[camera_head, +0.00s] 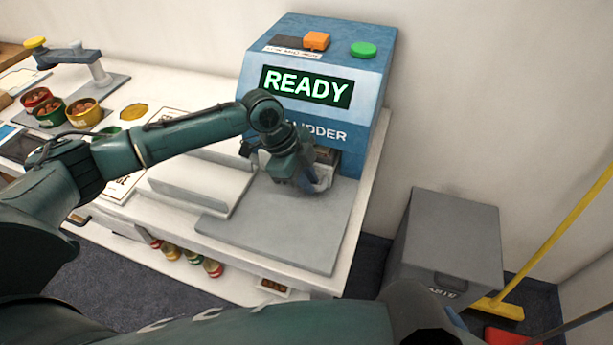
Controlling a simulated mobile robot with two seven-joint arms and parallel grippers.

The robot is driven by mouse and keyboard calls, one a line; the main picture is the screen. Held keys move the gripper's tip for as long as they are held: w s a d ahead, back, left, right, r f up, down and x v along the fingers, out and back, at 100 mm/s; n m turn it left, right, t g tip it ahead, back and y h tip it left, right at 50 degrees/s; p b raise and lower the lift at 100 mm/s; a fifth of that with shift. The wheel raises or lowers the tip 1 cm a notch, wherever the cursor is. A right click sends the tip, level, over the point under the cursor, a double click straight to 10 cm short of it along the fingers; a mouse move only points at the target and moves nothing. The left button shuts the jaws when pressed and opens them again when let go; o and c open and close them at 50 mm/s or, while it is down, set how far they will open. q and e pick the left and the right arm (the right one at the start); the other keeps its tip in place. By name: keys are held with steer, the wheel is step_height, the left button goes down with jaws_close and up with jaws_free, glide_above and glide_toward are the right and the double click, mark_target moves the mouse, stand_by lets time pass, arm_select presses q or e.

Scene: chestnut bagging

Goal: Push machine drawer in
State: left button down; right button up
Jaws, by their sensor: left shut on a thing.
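The blue machine (318,88) stands at the back of the white table, its screen reading READY. Its drawer (325,157) is at the low front opening, mostly hidden behind my left gripper. My left gripper (312,183) is at the drawer front, shut on what appears to be the drawer's handle; the fingertips are small and partly hidden. How far out the drawer stands is hard to tell. My right gripper cannot be made out; an arm of mine crosses the bottom of the view.
A grey plate (285,225) lies clear before the machine, with a pale block (200,182) to its left. Cups of chestnuts (83,112) stand at the left. A grey bin (445,240) and a yellow pole (560,235) stand right of the table.

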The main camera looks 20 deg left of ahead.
arm_select(q)
steer(key=shift+w, duration=0.2)
steer(key=c, duration=1.8)
jaws_free()
steer(key=shift+r, duration=0.15)
steer(key=shift+c, duration=0.2)
steer(key=o, duration=0.4)
steer(key=v, duration=1.3)
steer(key=shift+s, duration=0.1)
